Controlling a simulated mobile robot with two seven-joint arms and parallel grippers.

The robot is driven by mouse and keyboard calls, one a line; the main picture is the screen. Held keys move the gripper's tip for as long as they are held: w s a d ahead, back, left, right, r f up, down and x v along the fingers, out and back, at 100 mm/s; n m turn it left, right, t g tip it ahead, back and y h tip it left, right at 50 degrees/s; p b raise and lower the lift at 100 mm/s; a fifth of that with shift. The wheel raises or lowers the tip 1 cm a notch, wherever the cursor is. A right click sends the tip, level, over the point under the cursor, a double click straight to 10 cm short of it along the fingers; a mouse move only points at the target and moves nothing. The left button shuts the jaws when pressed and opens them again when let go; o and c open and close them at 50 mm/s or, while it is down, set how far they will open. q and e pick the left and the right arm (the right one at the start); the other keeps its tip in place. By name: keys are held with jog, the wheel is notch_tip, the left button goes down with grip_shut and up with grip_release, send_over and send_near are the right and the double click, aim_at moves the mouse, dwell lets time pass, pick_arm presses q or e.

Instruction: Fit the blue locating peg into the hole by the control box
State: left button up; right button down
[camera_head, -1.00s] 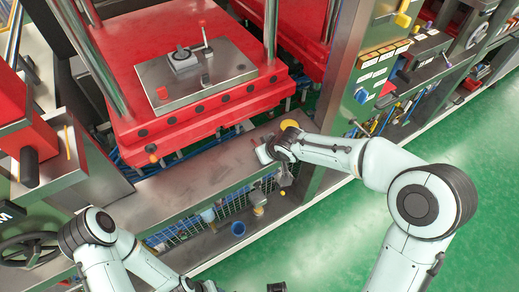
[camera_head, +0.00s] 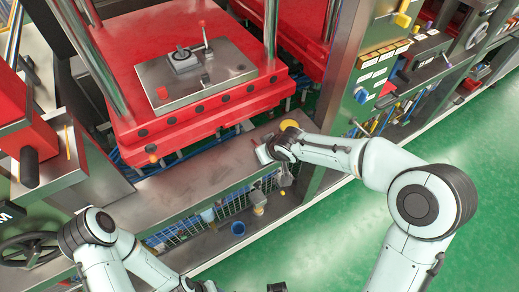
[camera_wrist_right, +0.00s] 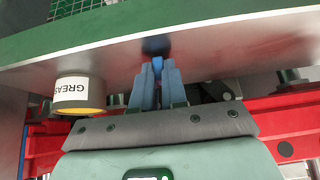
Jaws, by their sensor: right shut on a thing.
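The blue locating peg (camera_wrist_right: 157,64) shows in the right wrist view, between the fingertips of my right gripper (camera_wrist_right: 157,78). The fingers are shut on it. The peg's far end points at a dark round patch (camera_wrist_right: 155,45) on the metal ledge; I cannot tell whether this is the hole or a shadow, or whether the peg touches it. In the head view my right gripper (camera_head: 263,153) is low over the ledge (camera_head: 190,178), and the peg is hidden there. My left arm comes in at the bottom left; its gripper is largely cut off by the lower edge.
A grease can (camera_wrist_right: 78,94) stands close beside my right gripper; its yellow end (camera_head: 289,124) shows in the head view. The red press (camera_head: 130,125) is behind the ledge. A panel with labels and a blue knob (camera_head: 361,95) is to the right. Green floor lies in front.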

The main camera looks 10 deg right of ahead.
dwell(0.3)
pick_arm(q)
jog(key=shift+w+r+p, duration=0.4)
jog(key=shift+r+p, duration=0.2)
jog(key=shift+r, duration=0.1)
jog(key=shift+w+r+p, duration=0.45)
jog(key=shift+r+p, duration=0.1)
jog(key=shift+r, duration=0.2)
jog(key=shift+w+r+p, duration=0.4)
jog(key=shift+r+p, duration=0.2)
jog(key=shift+r, duration=0.1)
pick_arm(e)
jog(key=shift+r, duration=3.05)
